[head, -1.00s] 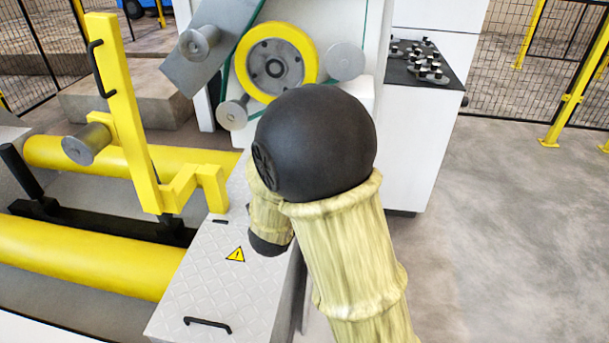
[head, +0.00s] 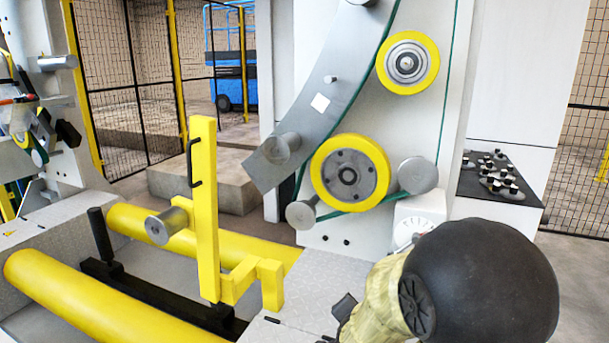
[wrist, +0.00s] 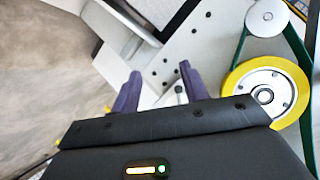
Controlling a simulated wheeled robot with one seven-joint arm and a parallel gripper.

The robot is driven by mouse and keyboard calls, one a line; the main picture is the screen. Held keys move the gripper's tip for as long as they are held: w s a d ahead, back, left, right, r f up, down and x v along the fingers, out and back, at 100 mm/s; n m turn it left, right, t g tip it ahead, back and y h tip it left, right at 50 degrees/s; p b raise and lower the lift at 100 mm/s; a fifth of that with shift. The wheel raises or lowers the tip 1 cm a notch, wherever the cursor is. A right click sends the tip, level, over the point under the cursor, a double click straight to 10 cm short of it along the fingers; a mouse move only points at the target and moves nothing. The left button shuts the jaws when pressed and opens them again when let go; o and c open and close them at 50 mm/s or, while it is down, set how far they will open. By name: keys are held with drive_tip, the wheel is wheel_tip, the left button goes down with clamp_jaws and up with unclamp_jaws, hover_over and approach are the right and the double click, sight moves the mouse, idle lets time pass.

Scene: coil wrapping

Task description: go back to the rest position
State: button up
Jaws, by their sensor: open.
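My gripper (wrist: 158,90) shows in the wrist view with its two dark purple fingers spread apart. Nothing shows between the fingertips. Behind them is a pale machine panel with dark bolts. In the head view my arm, with a black rounded joint and a yellowish sleeve, fills the lower right. The fingers cannot be made out there.
The wrapping machine has a yellow-rimmed wheel (head: 349,173) and a smaller upper one (head: 407,63). A yellow post (head: 205,215) stands by the yellow rollers (head: 95,295) at left. A control panel (head: 499,180) with black knobs is at right. A fence (head: 140,90) stands behind.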

drive_tip(key=s+d+f+n+g+y, duration=0.15)
drive_tip(key=s+n+g, duration=0.3)
drive_tip(key=s, duration=0.45)
drive_tip(key=s+d+f+n+g+y, duration=0.1)
drive_tip(key=s+d+f+n+g, duration=0.2)
drive_tip(key=s+n, duration=0.4)
wheel_tip(320, 180, up, 32)
drive_tip(key=s+a+g+p, duration=0.1)
drive_tip(key=p, duration=3.1)
drive_tip(key=shift+s+a+m, duration=0.2)
drive_tip(key=shift+s+m, duration=0.1)
drive_tip(key=shift+m, duration=0.05)
drive_tip(key=shift+g, duration=0.25)
